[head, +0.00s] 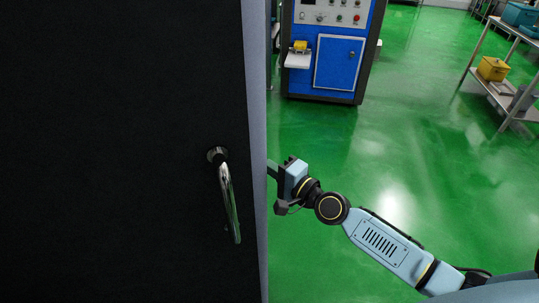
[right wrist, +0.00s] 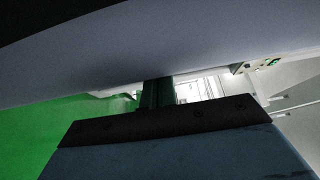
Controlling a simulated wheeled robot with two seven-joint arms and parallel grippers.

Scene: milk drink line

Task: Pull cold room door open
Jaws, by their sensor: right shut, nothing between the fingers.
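The cold room door (head: 120,120) fills the left of the head view as a dark panel with a light grey edge. A shiny metal bar handle (head: 228,195) is on its face near that edge. My right gripper (head: 272,170) is beside the edge, to the right of the handle and not on it. Its fingertips are partly hidden by the door. In the right wrist view its dark fingers (right wrist: 157,92) are together and empty, reaching to the pale door edge (right wrist: 180,45); I cannot tell whether they touch. My left gripper is not in view.
A blue machine cabinet (head: 335,50) stands at the back. A metal shelf rack (head: 510,65) with a yellow bin (head: 493,68) is at the upper right. The green floor (head: 420,140) between them and my right arm is clear.

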